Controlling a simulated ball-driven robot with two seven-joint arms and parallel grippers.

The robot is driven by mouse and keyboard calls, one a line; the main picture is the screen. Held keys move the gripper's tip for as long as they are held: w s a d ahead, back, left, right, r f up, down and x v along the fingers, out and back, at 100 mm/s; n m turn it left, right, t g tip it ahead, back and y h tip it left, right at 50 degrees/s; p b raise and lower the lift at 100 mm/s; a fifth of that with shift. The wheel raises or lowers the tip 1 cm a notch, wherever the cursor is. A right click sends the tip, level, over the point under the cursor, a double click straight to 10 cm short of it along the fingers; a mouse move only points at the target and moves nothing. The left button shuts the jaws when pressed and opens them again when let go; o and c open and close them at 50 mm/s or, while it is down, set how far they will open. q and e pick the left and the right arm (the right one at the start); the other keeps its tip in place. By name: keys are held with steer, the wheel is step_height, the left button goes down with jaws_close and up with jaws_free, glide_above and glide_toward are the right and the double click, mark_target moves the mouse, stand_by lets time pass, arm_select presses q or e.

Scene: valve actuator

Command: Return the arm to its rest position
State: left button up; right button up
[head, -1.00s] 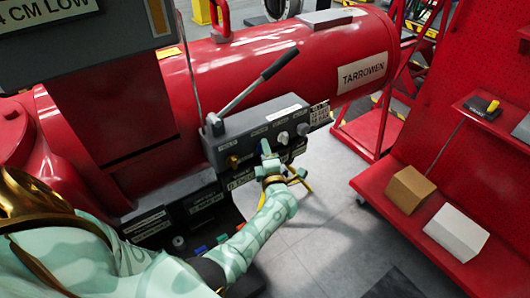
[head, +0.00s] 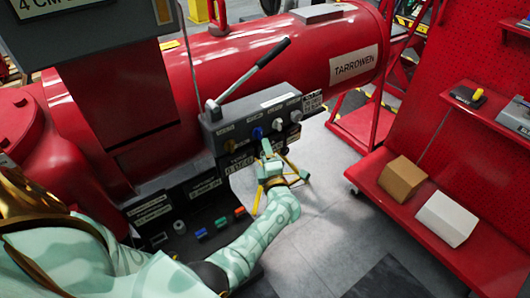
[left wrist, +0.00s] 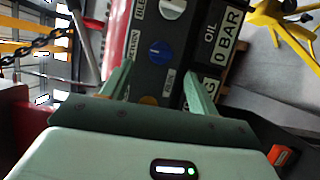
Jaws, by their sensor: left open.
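My left arm comes in from the lower left in the head view. My left gripper (head: 267,151) is just below and in front of the blue knob (head: 257,133) on the grey control box (head: 222,126). In the left wrist view, the gripper's two fingers (left wrist: 162,80) stand apart with nothing held between them. The blue knob (left wrist: 159,51) shows beyond the fingertips, apart from them. An orange knob (left wrist: 148,101) is partly hidden behind the gripper's palm. My right gripper is in neither view.
A lever (head: 250,72) rises from the box beside the red cylinder (head: 290,65). Pale knobs (head: 278,124) sit right of the blue one. A yellow stand (head: 298,170) is behind the gripper. A red shelf (head: 385,190) with boxes stands right. Open floor lies between.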

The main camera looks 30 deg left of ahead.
arm_select(q)
steer(key=s+d+f+m+g+h, duration=0.1)
steer(key=s+d+f+m+h, duration=0.25)
steer(key=s+f+m, duration=0.45)
steer(key=s+d+f+m+h, duration=0.35)
steer(key=f+m+h, duration=0.2)
steer(key=f, duration=0.45)
steer(key=s+d+f+m+g+h, duration=0.1)
steer(key=s+d+f+m+h, duration=0.2)
steer(key=s+f+m, duration=0.5)
steer(key=s+a+f+m+g, duration=0.1)
steer(key=s+f+m+g, duration=0.2)
steer(key=s, duration=0.7)
steer(key=s+a+f+m+g, duration=0.1)
steer(key=s+f+m+g, duration=0.2)
steer(key=s, duration=0.8)
steer(key=s+a+f+m+g+b, duration=0.1)
steer(key=s+f+m+g, duration=0.2)
steer(key=s+f, duration=0.4)
steer(key=s+g, duration=0.1)
steer(key=s, duration=0.3)
steer(key=shift+a+h, duration=0.25)
steer(key=shift+h, duration=0.15)
steer(key=shift+m, duration=0.25)
